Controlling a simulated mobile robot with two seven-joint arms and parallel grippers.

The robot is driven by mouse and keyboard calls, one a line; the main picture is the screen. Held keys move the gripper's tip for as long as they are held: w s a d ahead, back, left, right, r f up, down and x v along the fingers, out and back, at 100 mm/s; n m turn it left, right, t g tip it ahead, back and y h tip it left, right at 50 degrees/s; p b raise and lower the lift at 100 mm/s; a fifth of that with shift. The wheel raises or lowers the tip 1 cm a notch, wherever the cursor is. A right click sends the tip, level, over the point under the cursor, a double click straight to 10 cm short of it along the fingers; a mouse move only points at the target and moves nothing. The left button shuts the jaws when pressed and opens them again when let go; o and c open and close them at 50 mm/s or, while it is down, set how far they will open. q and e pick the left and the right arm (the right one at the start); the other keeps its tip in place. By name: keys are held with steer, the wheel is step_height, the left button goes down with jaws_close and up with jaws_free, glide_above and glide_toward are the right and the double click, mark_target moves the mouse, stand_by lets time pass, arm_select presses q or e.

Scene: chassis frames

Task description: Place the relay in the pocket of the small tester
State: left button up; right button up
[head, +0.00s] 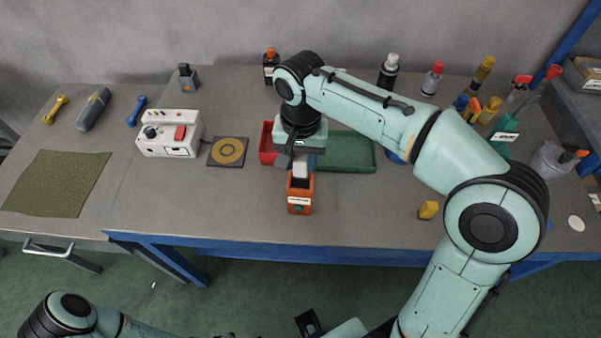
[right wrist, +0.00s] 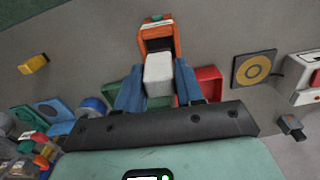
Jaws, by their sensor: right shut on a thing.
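The relay is a pale grey-white block (head: 300,169), also in the right wrist view (right wrist: 158,74). My right gripper (head: 299,163) is shut on it, with one blue finger on each side in the right wrist view (right wrist: 158,88). The small tester is an orange box (head: 300,191) standing near the table's front edge, with its dark open pocket facing up; it also shows in the right wrist view (right wrist: 157,29). The relay is at the pocket's mouth and hides part of it. I cannot tell whether its lower end is inside.
Behind the tester lie a red tray (head: 267,146) and a green tray (head: 347,154). A white device with a red switch (head: 171,137) and a dark plate with a yellow ring (head: 228,151) stand to the left. A yellow piece (head: 428,210) lies right. The front table between is clear.

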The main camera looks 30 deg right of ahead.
mark_target(300, 172)
arm_select(q)
steer(key=shift+s+f+b, duration=0.2)
steer(key=shift+f+b, duration=0.15)
steer(key=shift+f, duration=0.1)
arm_select(e)
steer(key=shift+f, duration=2.25)
steer(key=shift+f, duration=0.2)
steer(key=o, duration=1)
arm_select(q)
steer(key=shift+f, duration=0.1)
arm_select(e)
steer(key=shift+r, duration=0.15)
step_height(300, 172, up, 12)
steer(key=p, duration=0.2)
steer(key=shift+w+p, duration=0.1)
steer(key=shift+p, duration=0.2)
steer(key=shift+r, duration=0.1)
arm_select(q)
steer(key=r, duration=0.1)
steer(key=w+r, duration=0.1)
steer(key=r, duration=0.1)
steer(key=shift+w+r, duration=0.1)
steer(key=shift+w, duration=0.2)
